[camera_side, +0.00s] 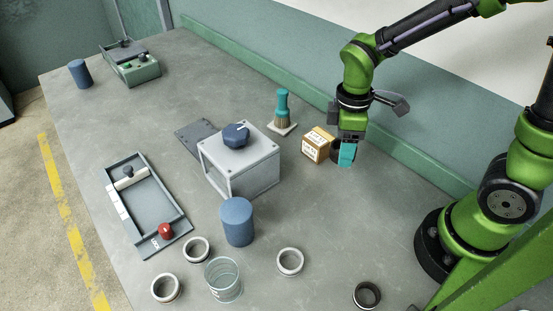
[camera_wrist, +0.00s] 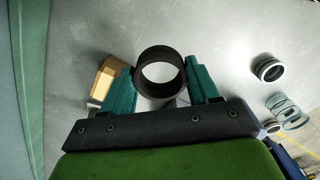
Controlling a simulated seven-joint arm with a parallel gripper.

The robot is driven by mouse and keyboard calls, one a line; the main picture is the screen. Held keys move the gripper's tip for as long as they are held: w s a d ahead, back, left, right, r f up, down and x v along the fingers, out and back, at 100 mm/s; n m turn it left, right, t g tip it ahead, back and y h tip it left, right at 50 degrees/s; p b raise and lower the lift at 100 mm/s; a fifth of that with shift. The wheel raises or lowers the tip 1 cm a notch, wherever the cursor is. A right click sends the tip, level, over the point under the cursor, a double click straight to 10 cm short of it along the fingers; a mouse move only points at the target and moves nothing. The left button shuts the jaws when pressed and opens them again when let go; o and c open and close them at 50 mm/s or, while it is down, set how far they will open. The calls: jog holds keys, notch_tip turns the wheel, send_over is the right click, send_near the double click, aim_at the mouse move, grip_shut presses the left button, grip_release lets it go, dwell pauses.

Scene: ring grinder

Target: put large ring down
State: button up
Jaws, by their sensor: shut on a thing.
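My gripper (camera_side: 346,154) is low over the right side of the table, beside a small cardboard box. In the wrist view, its two teal fingers (camera_wrist: 163,78) are shut on a dark ring (camera_wrist: 160,54), which I take as the large ring. The ring sits between the fingertips with its opening facing the camera.
The cardboard box (camera_side: 318,144) is close to the left of my gripper. A brush (camera_side: 282,108) stands behind it. Another dark ring (camera_side: 367,295), white rings (camera_side: 290,262) and a glass (camera_side: 223,280) are at the front. The table (camera_side: 350,215) is clear in front of my gripper.

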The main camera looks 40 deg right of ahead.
aim_at(306, 216)
jog(key=s+a+f+n, duration=0.1)
jog(key=s+a+n, duration=0.1)
jog(key=a+n, duration=0.85)
jog(key=f, duration=0.2)
jog(key=a+f+n, duration=0.1)
jog(key=f, duration=0.2)
jog(key=f+n, duration=0.1)
jog(key=f, duration=0.2)
jog(key=shift+w+a, duration=0.1)
jog(key=shift+a, duration=0.15)
jog(key=shift+f, duration=0.1)
jog(key=o, duration=1.2)
